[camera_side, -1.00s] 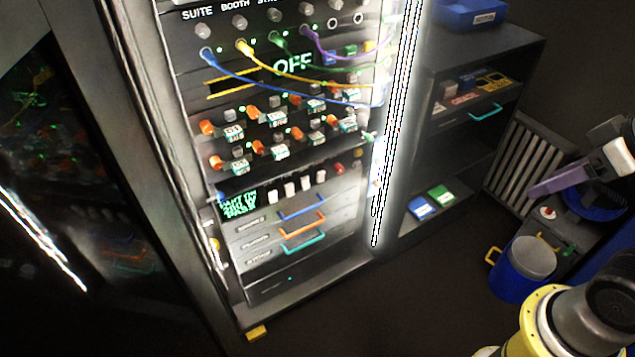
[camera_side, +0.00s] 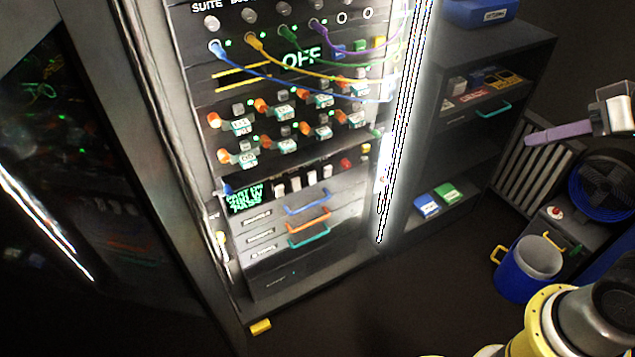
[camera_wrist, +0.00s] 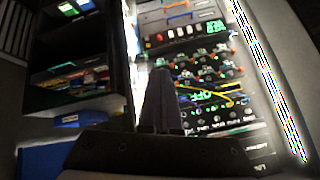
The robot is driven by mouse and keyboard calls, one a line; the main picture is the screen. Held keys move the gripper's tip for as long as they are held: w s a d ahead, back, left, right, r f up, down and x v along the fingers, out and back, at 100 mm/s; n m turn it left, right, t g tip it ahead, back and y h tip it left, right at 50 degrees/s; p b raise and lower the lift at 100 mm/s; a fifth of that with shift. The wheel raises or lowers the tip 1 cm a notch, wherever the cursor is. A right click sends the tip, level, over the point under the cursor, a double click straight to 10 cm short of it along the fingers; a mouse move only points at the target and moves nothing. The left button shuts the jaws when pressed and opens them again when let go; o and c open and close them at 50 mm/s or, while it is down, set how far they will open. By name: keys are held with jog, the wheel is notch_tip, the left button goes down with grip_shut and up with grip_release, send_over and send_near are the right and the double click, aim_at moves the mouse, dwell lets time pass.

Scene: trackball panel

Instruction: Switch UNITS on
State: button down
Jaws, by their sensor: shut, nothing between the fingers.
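The rack panel (camera_side: 290,85) has rows of small switches (camera_side: 265,105) with orange, grey and teal-labelled parts. The labels are too small to read, so I cannot tell which one is UNITS or how it is set. A display on the panel (camera_side: 300,60) reads "OFF". My gripper (camera_side: 528,139) is at the right of the side view, well apart from the rack. In the wrist view its dark fingers (camera_wrist: 162,72) are together and empty, and they point toward the rack, which shows upside down there (camera_wrist: 195,70).
Blue, yellow, green and purple cables (camera_side: 330,82) hang across the panel above the switches. Drawers with coloured handles (camera_side: 308,222) are below. A dark shelf (camera_side: 470,150) stands right of the rack. A blue bin (camera_side: 530,270) and a fan (camera_side: 605,185) are farther right. The floor between is clear.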

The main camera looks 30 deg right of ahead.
jog(key=w+a+r+m+t, duration=0.15)
jog(key=w+m, duration=0.35)
jog(key=w, duration=0.7)
jog(key=w+a+r+m+t, duration=0.15)
jog(key=w+m, duration=0.35)
jog(key=w, duration=0.7)
jog(key=w+a+f+m, duration=0.4)
jog(key=w+f, duration=0.5)
jog(key=f, duration=0.2)
jog(key=a+f+g, duration=0.1)
jog(key=a+f, duration=0.1)
jog(key=f, duration=1)
jog(key=s+a+f+g, duration=0.1)
jog(key=a+f, duration=0.2)
jog(key=f, duration=1)
jog(key=shift+s+a+f+g, duration=0.15)
jog(key=shift+s+f+g, duration=0.1)
jog(key=shift+g, duration=0.15)
